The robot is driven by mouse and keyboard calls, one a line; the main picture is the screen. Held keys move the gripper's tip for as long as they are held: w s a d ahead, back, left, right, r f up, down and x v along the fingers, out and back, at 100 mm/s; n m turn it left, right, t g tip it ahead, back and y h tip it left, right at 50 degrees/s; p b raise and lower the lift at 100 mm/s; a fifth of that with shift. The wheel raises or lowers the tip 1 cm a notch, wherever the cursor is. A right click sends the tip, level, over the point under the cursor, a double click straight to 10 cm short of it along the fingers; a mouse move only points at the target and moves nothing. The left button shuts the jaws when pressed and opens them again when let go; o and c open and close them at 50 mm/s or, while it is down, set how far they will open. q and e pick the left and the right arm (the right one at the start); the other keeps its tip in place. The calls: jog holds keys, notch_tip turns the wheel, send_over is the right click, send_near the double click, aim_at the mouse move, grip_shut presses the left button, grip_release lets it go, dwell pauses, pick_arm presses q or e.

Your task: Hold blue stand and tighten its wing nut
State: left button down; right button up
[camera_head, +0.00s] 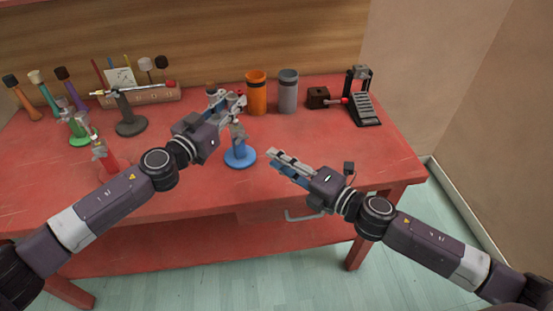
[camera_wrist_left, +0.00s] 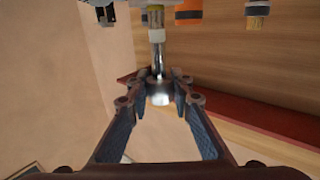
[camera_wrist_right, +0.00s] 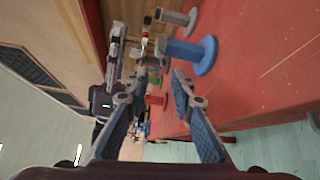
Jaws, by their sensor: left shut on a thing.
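The blue stand (camera_head: 240,158) stands on the red bench near its front middle, with a round blue base and a grey upper part. My left gripper (camera_head: 230,100) is at the top of this stand, its fingers closed around it. In the left wrist view a shiny metal rod (camera_wrist_left: 157,60) runs between the fingertips. The wing nut cannot be made out. My right gripper (camera_head: 275,158) is open and empty, to the right of the blue stand and apart from it. In the right wrist view the blue base (camera_wrist_right: 207,55) lies beyond its fingers.
An orange cup (camera_head: 256,92) and a grey cup (camera_head: 288,92) stand behind the stand. A brown block (camera_head: 318,97) and a black stepped device (camera_head: 364,108) are at the right. Red (camera_head: 110,165), green (camera_head: 83,140) and grey (camera_head: 130,125) stands are at the left. The front right bench is clear.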

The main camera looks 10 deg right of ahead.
aim_at(243, 142)
jog(key=s+a+f+m+t+h, duration=0.1)
jog(key=s+a+m+t+h, duration=0.1)
jog(key=a+t+h, duration=0.3)
jog(key=shift+g+h, duration=0.3)
jog(key=shift+g, duration=0.3)
jog(key=x, duration=1.1)
jog(key=shift+w+f, duration=0.1)
jog(key=shift+w, duration=0.15)
jog(key=shift+c, duration=0.7)
jog(key=shift+d, duration=0.1)
grip_shut()
